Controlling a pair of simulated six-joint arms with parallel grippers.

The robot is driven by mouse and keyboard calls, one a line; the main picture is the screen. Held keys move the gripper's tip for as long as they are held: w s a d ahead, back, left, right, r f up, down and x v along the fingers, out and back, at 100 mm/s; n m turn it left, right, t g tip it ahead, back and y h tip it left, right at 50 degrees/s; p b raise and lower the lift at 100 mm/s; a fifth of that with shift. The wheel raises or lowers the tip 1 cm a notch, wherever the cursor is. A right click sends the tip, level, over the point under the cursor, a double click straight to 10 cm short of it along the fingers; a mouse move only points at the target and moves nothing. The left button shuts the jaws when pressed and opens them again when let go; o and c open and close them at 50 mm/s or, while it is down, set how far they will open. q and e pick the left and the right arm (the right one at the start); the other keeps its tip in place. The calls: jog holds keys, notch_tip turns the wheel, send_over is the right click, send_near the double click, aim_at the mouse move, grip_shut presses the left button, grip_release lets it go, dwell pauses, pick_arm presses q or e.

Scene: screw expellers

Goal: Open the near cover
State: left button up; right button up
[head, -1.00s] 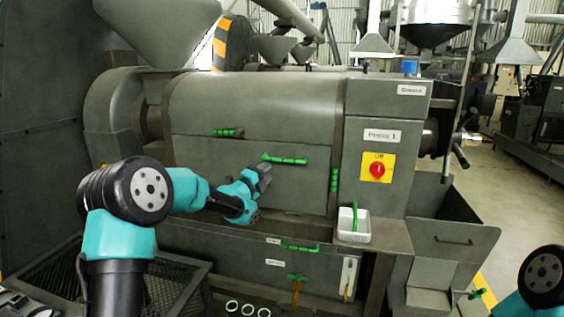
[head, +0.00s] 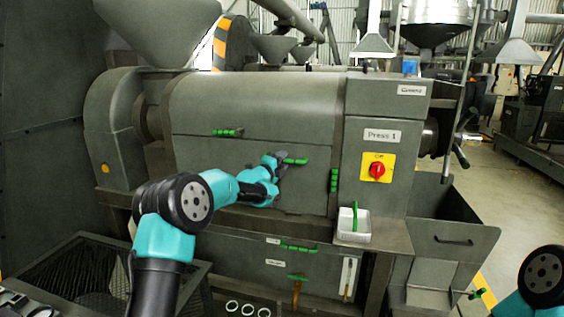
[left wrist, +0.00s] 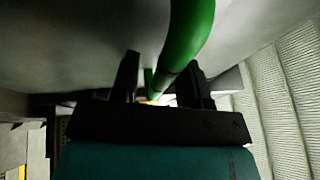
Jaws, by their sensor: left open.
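The near cover (head: 220,152) is a grey panel on the front of the press marked "Press 1", and it looks shut. Its green bar handle (head: 296,161) sits near the panel's upper middle; its left part is hidden behind my left gripper (head: 277,162). In the left wrist view the green handle (left wrist: 187,45) runs close ahead of the open fingers of my left gripper (left wrist: 163,82), appearing between them. I cannot tell whether they touch it. My right gripper is not in view; only part of my right arm shows at the lower right.
A green latch (head: 228,132) is at the cover's upper left, and green hardware (head: 334,180) is at its right edge. A red rotary switch (head: 377,169) is to the right. A white tray (head: 353,236) sits on the ledge below. A lower drawer handle (head: 299,248) is green.

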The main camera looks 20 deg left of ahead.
pick_arm(q)
grip_shut()
jog(key=shift+s+d, duration=0.1)
dwell(0.5)
